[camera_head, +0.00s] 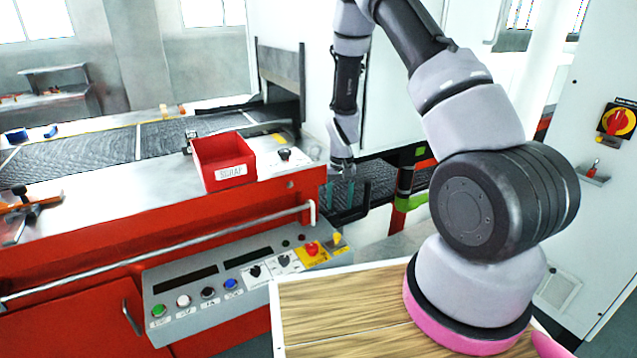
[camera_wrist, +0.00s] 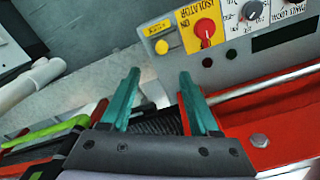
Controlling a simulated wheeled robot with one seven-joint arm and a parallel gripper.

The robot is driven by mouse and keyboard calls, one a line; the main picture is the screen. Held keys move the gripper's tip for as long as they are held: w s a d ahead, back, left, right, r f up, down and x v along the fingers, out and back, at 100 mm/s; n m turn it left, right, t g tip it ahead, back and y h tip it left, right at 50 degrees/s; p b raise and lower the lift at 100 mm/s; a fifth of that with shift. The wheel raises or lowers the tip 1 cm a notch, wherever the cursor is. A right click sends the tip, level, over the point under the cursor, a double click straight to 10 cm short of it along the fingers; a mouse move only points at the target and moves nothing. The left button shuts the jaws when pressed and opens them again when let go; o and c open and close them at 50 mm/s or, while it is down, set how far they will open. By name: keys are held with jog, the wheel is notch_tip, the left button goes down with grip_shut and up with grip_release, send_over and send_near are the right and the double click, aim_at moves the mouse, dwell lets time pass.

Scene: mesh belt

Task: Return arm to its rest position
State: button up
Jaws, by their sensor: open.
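My arm rises from a pink-ringed base on a wooden top (camera_head: 345,305) and bends over to the left. My gripper (camera_head: 339,192) hangs at the arm's far end, pointing down, in front of the dark belt opening. In the wrist view my gripper (camera_wrist: 160,92) shows two teal fingers spread apart with nothing between them. Beyond the fingers are a grey floor and the edge of the control panel (camera_wrist: 245,50).
A red bin (camera_head: 222,162) stands on the machine's metal top, left of my gripper. The mesh belt (camera_head: 85,150) runs behind it. A rail (camera_head: 170,250) and button panel (camera_head: 240,280) are in front. A white cabinet (camera_head: 590,180) stands at right.

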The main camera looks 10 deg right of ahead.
jog(key=s+r+m+t+y, duration=0.1)
jog(key=s+r+t, duration=0.1)
jog(key=r, duration=1.2)
jog(key=s+r+t, duration=0.1)
jog(key=s+r, duration=0.1)
jog(key=r, duration=1.2)
jog(key=s+d+r+m+t, duration=0.1)
jog(key=s+r+t, duration=0.3)
jog(key=s+r, duration=1.3)
jog(key=s+d, duration=0.1)
jog(key=s, duration=0.1)
jog(key=shift+s+d+y, duration=0.15)
jog(key=shift+s+y, duration=0.25)
jog(key=shift+r, duration=0.1)
